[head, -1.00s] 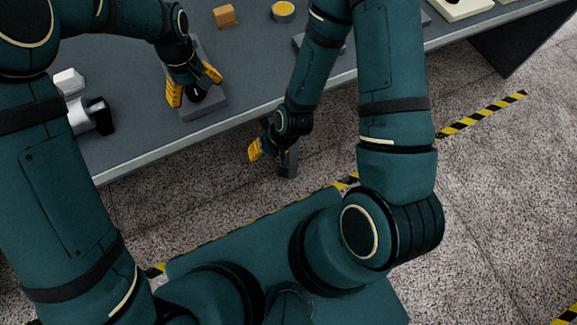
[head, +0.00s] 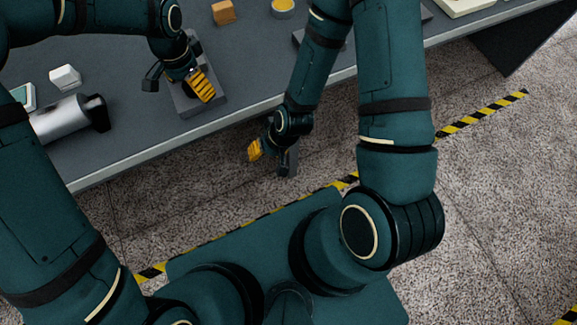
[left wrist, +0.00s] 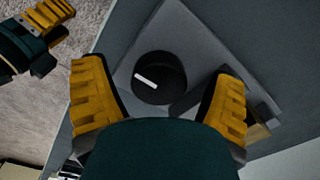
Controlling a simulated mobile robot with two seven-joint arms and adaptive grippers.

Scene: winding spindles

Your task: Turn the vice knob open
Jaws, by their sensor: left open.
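The vice is a grey plate-like block (head: 213,103) near the front edge of the table, largely under my left gripper (head: 186,82). In the left wrist view, its round black knob (left wrist: 160,84) with a white mark on top lies between the two yellow fingers of my left gripper (left wrist: 157,72). The fingers are spread, with a visible space on both sides of the knob. In the head view the knob is mostly hidden by the gripper. My right gripper (head: 268,150) hangs beyond the table's front edge, and its finger gap cannot be made out.
A silver cylinder with a black end (head: 66,117) and a small white block (head: 65,77) lie left of the vice. An orange block (head: 223,12) and a yellow-topped round tin (head: 283,8) stand farther back. Table surface between them is clear.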

